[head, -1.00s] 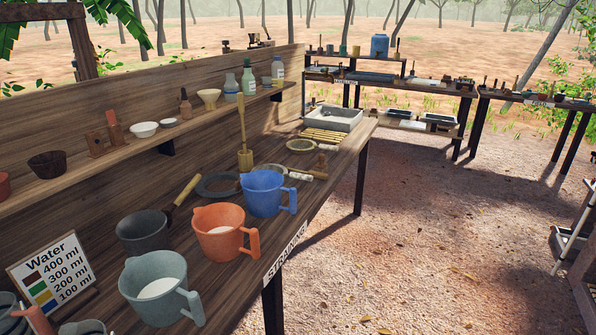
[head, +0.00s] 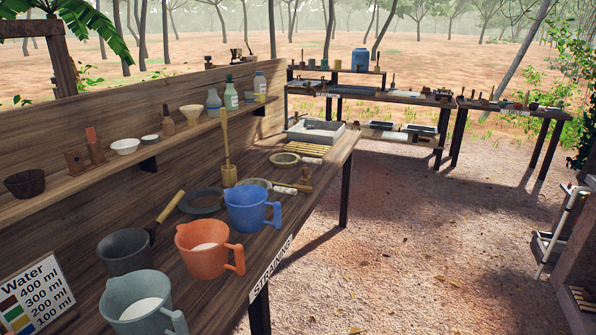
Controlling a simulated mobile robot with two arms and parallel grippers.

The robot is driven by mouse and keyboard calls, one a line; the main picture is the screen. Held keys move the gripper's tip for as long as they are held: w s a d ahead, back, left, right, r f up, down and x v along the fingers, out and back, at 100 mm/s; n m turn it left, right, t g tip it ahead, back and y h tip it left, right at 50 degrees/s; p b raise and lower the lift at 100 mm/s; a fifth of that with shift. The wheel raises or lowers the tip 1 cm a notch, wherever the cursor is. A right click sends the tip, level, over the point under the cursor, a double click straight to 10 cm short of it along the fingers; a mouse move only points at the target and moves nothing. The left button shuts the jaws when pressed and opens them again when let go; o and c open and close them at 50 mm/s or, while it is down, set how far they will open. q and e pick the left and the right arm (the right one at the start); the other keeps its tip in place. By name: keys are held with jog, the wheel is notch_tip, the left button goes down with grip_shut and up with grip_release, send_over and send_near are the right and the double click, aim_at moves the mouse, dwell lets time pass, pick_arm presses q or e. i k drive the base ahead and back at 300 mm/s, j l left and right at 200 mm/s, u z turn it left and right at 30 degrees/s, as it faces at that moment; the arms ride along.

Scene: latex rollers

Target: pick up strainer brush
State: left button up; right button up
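On the table marked "STRAINING" (head: 270,270), a tall tool with a long wooden handle and a thick yellowish head (head: 229,174) stands upright near the back board. It looks like a brush, but I cannot tell for sure that it is the strainer brush. A short wooden tool (head: 305,175) and a light rod-like piece (head: 290,187) lie near the table's right edge. A wooden handle (head: 170,206) leans out by the dark pot (head: 122,250). A round strainer-like ring (head: 285,159) lies further back. Neither of my grippers is in view.
Blue (head: 248,210), orange (head: 203,245) and grey-green (head: 135,300) jugs line the table's near part. A dark ring (head: 200,201) lies behind them. A shelf (head: 100,172) holds bowls and bottles. A grey tray (head: 316,132) stands at the far end. Open ground (head: 420,240) lies right.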

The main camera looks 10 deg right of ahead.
aim_at(305, 180)
jog(key=u, duration=0.35)
jog(key=i+l+u, duration=0.2)
jog(key=l+u, duration=0.15)
jog(key=u, duration=0.15)
jog(key=i+l+u, duration=0.15)
jog(key=l+u, duration=0.35)
jog(key=j, duration=0.1)
